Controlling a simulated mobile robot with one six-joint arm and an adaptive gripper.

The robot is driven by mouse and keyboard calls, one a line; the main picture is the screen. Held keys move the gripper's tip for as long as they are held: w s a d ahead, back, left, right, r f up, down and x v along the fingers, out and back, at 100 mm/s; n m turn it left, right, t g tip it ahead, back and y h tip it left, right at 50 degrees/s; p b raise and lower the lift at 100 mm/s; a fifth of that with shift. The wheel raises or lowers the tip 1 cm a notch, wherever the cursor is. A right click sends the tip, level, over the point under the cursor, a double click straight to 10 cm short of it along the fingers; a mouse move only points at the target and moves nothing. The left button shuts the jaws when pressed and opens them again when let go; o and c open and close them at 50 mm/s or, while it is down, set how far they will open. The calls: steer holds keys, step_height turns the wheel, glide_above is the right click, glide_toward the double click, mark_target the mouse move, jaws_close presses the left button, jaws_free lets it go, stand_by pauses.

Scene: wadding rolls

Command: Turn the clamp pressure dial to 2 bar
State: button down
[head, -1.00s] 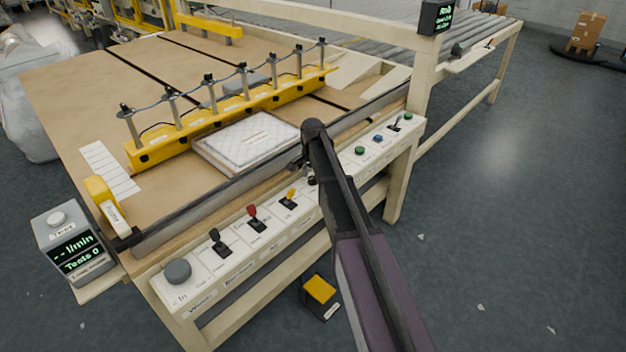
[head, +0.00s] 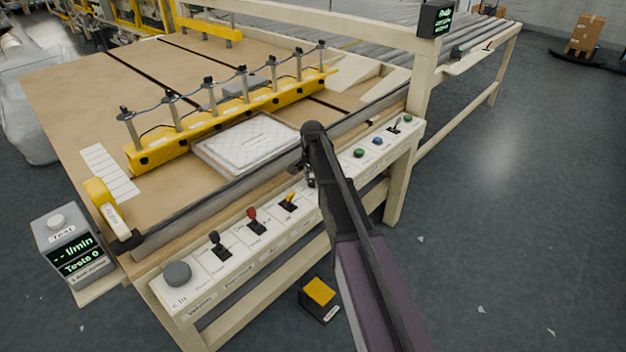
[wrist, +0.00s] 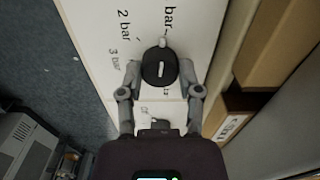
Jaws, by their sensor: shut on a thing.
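The clamp pressure dial (wrist: 159,68) is a black knob with a white mark, on a white panel in the wrist view. The mark runs nearly up and down the picture. A small pale round piece sits at the dial's upper edge, below a partly hidden "bar" label (wrist: 168,20). The "2 bar" label (wrist: 124,25) is up and left of the dial, and "3 bar" (wrist: 113,57) is to its left. My gripper (wrist: 160,79) has one finger on each side of the dial and is shut on it. In the head view my gripper (head: 309,175) hides most of the dial.
The control panel (head: 228,263) along the table's front also carries a grey knob (head: 178,274), black, red and yellow levers, and green and blue buttons. A quilted white pad (head: 248,145) lies on the table behind it. A yellow pedal (head: 320,291) stands on the floor below.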

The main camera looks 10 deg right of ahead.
steer(key=n, duration=0.4)
steer(key=shift+n, duration=0.4)
steer(key=n, duration=0.4)
steer(key=shift+n, duration=0.3)
steer(key=shift+c, duration=1.3)
jaws_free()
steer(key=shift+w, duration=0.1)
steer(key=s+r+p, duration=0.2)
steer(key=s+p, duration=0.1)
steer(key=s, duration=0.6)
steer(key=s+r+p, duration=0.2)
steer(key=s+r, duration=0.1)
steer(key=s, duration=0.7)
steer(key=s+r+p, duration=0.3)
steer(key=s, duration=0.7)
steer(key=shift+s+d+r+n+p, duration=0.2)
steer(key=shift+r+n+p, duration=0.1)
steer(key=shift+n, duration=0.1)
